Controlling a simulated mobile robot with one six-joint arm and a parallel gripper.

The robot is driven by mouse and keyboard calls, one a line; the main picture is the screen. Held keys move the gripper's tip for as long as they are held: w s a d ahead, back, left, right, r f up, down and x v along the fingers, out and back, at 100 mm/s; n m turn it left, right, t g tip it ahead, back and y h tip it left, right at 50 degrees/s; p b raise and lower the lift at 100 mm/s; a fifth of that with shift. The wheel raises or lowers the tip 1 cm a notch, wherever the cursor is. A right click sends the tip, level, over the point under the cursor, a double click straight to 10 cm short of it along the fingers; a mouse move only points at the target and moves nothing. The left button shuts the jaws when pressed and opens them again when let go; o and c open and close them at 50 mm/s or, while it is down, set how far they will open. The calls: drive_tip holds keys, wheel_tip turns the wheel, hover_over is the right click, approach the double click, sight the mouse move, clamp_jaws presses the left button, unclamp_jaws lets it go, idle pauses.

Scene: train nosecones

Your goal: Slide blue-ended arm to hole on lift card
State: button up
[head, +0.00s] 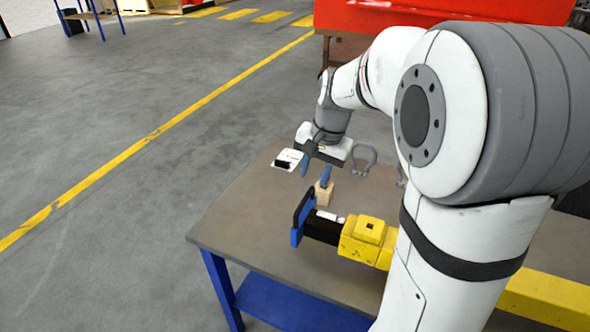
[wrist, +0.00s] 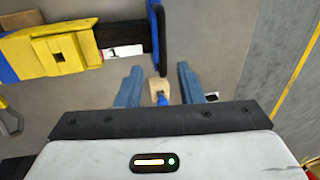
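The yellow arm (head: 368,240) lies across the table with a black section and an upright blue end plate (head: 297,220). In the wrist view the yellow arm (wrist: 50,52) is at upper left and the blue plate (wrist: 159,40) is just beyond my fingers. A white card (wrist: 122,51) with a dark mark lies beside the black section; whether it is the lift card I cannot tell. My gripper (wrist: 158,86) is open and empty above the table, behind the blue plate in the head view (head: 328,170). No hole on a card is readable.
A small wooden block (head: 324,195) with a blue upright part (wrist: 162,99) stands below, between my fingers as seen from the wrist. A white-and-black item (head: 288,160) and a grey shackle (head: 365,157) lie farther back. The table's left side (head: 235,228) is bare.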

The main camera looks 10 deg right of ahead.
sight(306, 197)
drive_tip(key=f, duration=0.2)
drive_tip(key=w+f, duration=0.1)
drive_tip(key=f, duration=0.2)
drive_tip(key=a+f, duration=0.1)
drive_tip(key=f, duration=0.2)
drive_tip(key=shift+w+f, duration=0.1)
drive_tip(key=shift+w, duration=0.3)
drive_tip(key=shift+c, duration=0.2)
clamp_jaws()
